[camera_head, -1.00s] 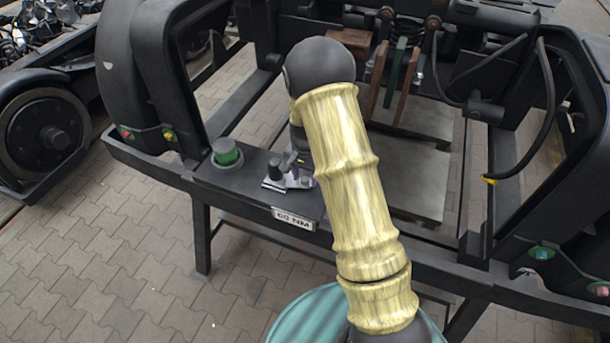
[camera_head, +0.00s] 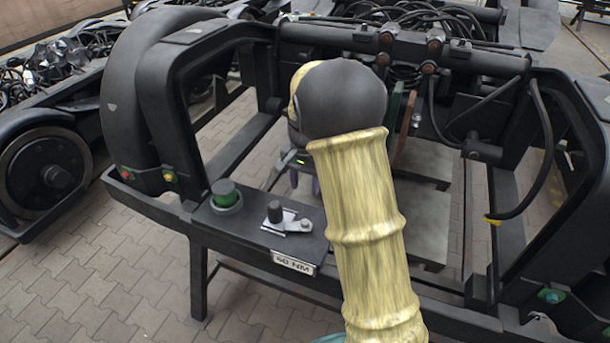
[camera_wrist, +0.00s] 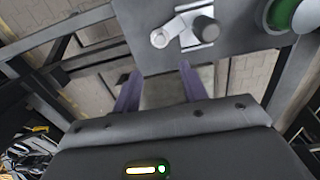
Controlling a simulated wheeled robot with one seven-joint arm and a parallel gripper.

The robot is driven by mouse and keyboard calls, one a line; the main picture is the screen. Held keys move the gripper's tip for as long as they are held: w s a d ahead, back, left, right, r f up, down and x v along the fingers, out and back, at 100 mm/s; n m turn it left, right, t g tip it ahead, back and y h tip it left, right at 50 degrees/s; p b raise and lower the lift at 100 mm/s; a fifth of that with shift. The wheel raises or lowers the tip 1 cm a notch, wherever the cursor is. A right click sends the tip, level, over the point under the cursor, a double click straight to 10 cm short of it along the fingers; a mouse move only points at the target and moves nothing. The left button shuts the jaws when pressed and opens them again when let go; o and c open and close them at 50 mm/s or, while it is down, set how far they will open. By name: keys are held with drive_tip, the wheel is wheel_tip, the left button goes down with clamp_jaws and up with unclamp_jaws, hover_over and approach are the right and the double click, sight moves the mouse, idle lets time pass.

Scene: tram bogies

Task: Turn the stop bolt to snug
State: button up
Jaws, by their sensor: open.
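A silver lever piece (camera_head: 290,222) lies on the dark shelf, with a dark upright knob (camera_head: 275,211) on it and a small round bolt-like head (camera_head: 305,225) at its right end. I cannot tell for sure which part is the stop bolt. In the wrist view the knob (camera_wrist: 206,29) and the round head (camera_wrist: 160,38) show near the top, just beyond my fingertips. My gripper (camera_wrist: 160,68) is open, its two purple fingers apart, with nothing between them. In the head view my arm hides most of it, and the fingers do not touch the lever.
A green round button (camera_head: 226,193) in a grey collar stands left of the lever. A "60 NM" label (camera_head: 293,262) is on the shelf's front edge. Black frame uprights (camera_head: 165,95) and hanging cables (camera_head: 545,140) surround the opening. Paved floor (camera_head: 110,270) lies in front.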

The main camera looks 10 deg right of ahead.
wheel_tip(320, 180, up, 3)
drive_tip(key=shift+a+r, duration=0.1)
drive_tip(key=shift+s, duration=0.1)
idle(0.4)
drive_tip(key=s+f+n+t, duration=0.2)
drive_tip(key=s+n, duration=0.5)
drive_tip(key=s, duration=1.3)
drive_tip(key=shift+s+f+t, duration=0.15)
drive_tip(key=shift+s+t, duration=0.15)
drive_tip(key=shift+s, duration=0.05)
